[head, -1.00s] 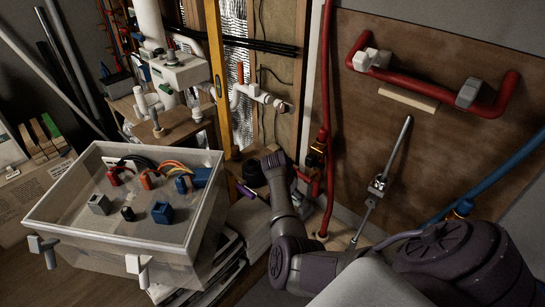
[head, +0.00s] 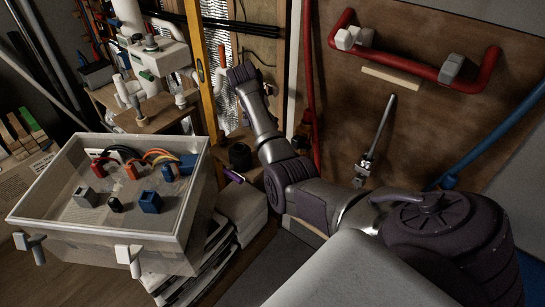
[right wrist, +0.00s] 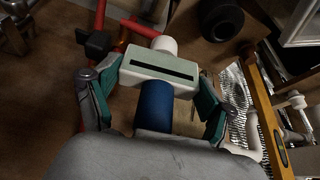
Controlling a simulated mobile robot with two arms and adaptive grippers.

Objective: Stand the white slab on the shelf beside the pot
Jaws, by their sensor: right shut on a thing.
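In the right wrist view, my right gripper (right wrist: 158,92) is shut on a white slab (right wrist: 158,66) with a long dark slot in its face. A blue cylinder (right wrist: 153,107) shows between the fingers, just below the slab. In the head view my right gripper (head: 241,73) is raised in front of the wall studs, and the slab cannot be made out clearly there. A round black pot (head: 240,155) stands below the gripper, apart from it, on a low wooden shelf. A dark round pot also shows in the right wrist view (right wrist: 220,20). My left gripper is not in view.
A clear-sided box (head: 105,240) with several connectors stands at left. A yellow level (head: 202,75) stands upright left of my gripper. A purple marker (head: 233,175) lies by the pot. Red pipe (head: 308,80) runs down right of the gripper. A white pipe assembly (head: 155,55) stands at the back left.

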